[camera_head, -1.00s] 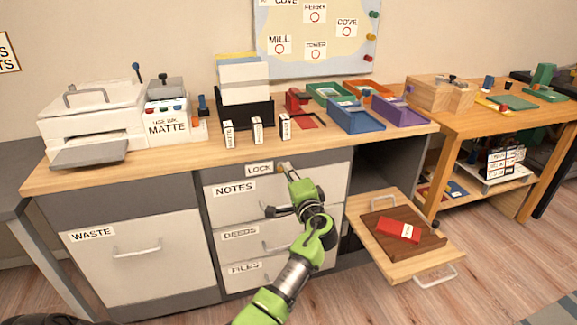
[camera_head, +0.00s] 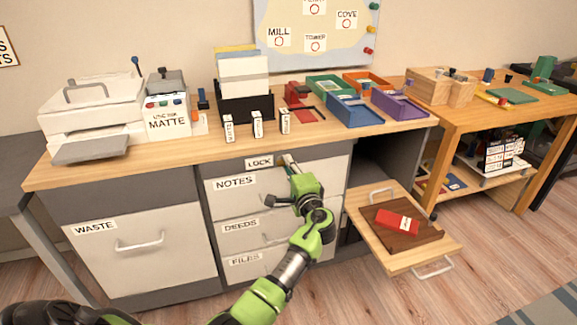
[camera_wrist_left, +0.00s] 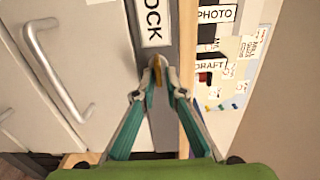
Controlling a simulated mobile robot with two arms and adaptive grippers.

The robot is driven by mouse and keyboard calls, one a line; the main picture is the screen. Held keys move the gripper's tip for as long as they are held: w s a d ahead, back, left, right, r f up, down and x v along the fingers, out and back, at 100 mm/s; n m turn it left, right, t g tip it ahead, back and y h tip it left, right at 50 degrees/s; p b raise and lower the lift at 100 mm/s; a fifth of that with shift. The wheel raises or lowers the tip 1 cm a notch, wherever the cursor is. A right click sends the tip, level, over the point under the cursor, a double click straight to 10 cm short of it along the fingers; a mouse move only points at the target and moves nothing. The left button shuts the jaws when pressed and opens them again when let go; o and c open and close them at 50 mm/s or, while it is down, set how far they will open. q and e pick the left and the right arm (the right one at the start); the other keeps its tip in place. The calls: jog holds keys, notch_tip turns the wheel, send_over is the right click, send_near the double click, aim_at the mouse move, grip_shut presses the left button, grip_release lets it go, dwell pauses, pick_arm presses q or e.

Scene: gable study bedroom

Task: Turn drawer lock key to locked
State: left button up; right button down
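The drawer lock is at the top of the grey cabinet, right of the LOCK label (camera_head: 259,162), which also shows in the left wrist view (camera_wrist_left: 151,20). My left gripper (camera_head: 287,162) is at the lock, in front of the strip above the NOTES drawer (camera_head: 222,190). In the left wrist view its fingertips (camera_wrist_left: 158,66) are closed together around the small gold key (camera_wrist_left: 157,74). The fingers hide most of the key and the lock face, so I cannot tell the key's angle. My right gripper is not in view.
The open drawer board (camera_head: 405,262) juts out at the right with a red box (camera_head: 397,221) in its brown tray. The desk top (camera_head: 185,148) above the lock holds a printer (camera_head: 95,125), files and coloured trays. The WASTE drawer (camera_head: 140,250) is shut at left.

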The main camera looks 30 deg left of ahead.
pick_arm(q)
jog(key=shift+o, duration=0.2)
jog(key=v, duration=1.2)
jog(key=shift+w, duration=0.1)
